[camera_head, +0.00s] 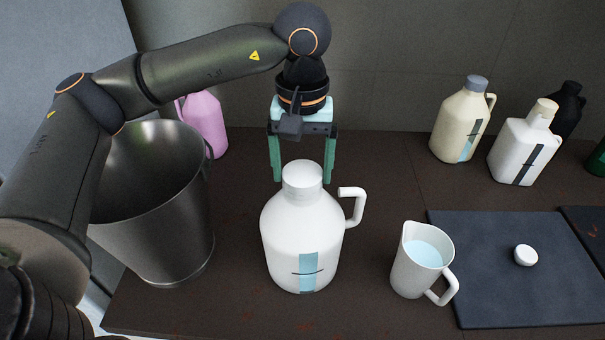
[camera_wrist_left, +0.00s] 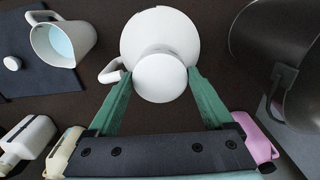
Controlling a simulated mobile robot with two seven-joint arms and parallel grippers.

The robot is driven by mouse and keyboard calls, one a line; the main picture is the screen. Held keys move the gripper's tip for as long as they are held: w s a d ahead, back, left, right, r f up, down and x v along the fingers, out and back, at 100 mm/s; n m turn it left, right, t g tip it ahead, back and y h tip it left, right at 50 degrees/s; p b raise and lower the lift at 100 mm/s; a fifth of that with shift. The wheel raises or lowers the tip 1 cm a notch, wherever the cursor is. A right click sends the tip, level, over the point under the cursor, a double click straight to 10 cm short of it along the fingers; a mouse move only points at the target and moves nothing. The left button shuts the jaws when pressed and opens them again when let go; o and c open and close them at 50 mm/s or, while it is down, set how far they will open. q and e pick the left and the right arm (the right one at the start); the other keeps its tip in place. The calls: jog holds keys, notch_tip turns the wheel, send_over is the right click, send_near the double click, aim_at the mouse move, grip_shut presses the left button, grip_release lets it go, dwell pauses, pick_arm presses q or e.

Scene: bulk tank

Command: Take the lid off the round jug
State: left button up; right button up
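The round white jug (camera_head: 300,238) stands upright on the dark counter, with a side handle and a blue label patch. Its round white lid (camera_head: 302,174) is on the neck. In the left wrist view the lid (camera_wrist_left: 160,78) appears as a white disc over the jug's body. My left gripper (camera_head: 303,181) points down at the lid, fingers spread and empty. In the wrist view the green fingertips (camera_wrist_left: 160,75) lie on either side of the lid; whether they touch it I cannot tell. My right gripper is not in view.
A metal bucket (camera_head: 190,225) stands left of the jug, a pink bottle (camera_head: 206,125) behind it. A measuring jug of pale blue liquid (camera_head: 402,270) stands to the right. A dark mat (camera_head: 480,290) holds a small white cap (camera_head: 525,255). Several bottles stand at the back right.

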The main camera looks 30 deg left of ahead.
pick_arm(q)
jog(key=c, duration=0.8)
jog(key=shift+r, duration=0.15)
